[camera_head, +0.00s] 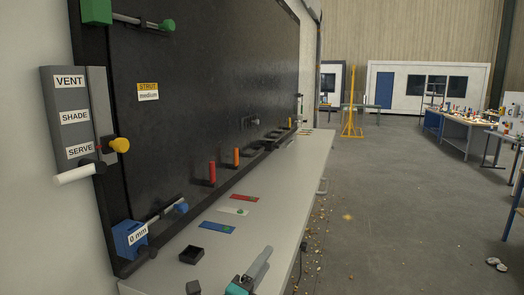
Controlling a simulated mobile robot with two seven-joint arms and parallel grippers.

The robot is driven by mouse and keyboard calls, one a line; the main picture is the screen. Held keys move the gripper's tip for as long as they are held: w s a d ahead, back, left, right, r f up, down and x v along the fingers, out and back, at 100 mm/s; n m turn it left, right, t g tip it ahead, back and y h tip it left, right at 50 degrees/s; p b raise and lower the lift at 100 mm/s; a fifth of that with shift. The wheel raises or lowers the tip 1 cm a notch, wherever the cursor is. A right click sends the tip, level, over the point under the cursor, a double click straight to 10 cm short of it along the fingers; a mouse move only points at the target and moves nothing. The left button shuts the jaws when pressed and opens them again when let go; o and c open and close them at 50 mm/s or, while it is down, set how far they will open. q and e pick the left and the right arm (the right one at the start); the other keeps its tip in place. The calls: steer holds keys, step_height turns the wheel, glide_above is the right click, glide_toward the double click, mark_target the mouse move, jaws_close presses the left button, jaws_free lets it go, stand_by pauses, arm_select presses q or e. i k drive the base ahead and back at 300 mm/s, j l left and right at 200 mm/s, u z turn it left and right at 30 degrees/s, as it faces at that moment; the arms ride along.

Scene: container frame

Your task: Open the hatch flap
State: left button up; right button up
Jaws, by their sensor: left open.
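The hatch flap appears to be the large dark panel (200,95) in its black frame on the left wall. It looks closed. It bears a label reading "STRUT medium" (148,91). A grey selector plate (62,95) reads VENT, SHADE and SERVE. A white handle (75,175) sits at its lower end, by SERVE, with a yellow knob (120,145) beside it. A blue block (130,238) marked "0 mm" is at the lower corner. What seems to be my left gripper (252,273), grey and teal, is open at the bottom edge, apart from the panel. My right gripper is not in view.
A green-knobbed rod (143,23) is at the panel's top. Open floor (390,220) lies to the right.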

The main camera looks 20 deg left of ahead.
mark_target(182, 97)
steer(key=i, duration=1.4)
steer(key=i+l+u, duration=0.1)
steer(key=i, duration=1.35)
steer(key=i+u, duration=0.2)
steer(key=u, duration=0.7)
